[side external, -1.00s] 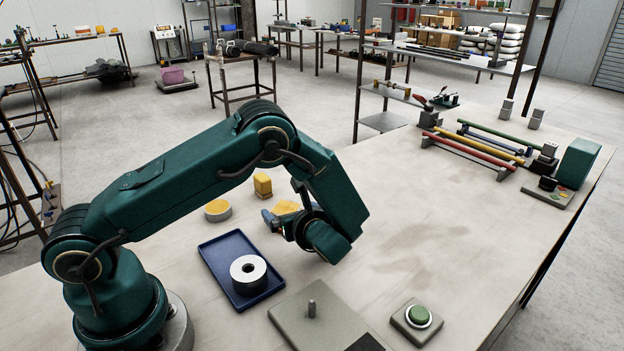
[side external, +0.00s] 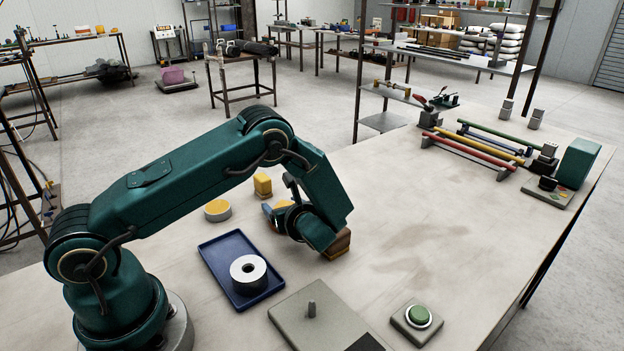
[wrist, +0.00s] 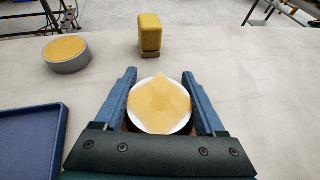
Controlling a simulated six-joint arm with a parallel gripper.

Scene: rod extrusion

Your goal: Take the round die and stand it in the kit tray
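The blue kit tray (side external: 222,262) lies flat near my base; a light grey ring with a centre hole (side external: 248,268) rests in its near part. A low round grey piece with a round yellow top (side external: 217,208) stands behind the tray and shows at upper left in the wrist view (wrist: 66,53). From the side, my gripper (side external: 275,212) mostly hides this piece.
An upright yellow block (wrist: 150,34) stands beyond my fingers. A brown block (side external: 338,244) is beside my wrist. Coloured rods (side external: 475,145) lie far right. The table's middle right is clear.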

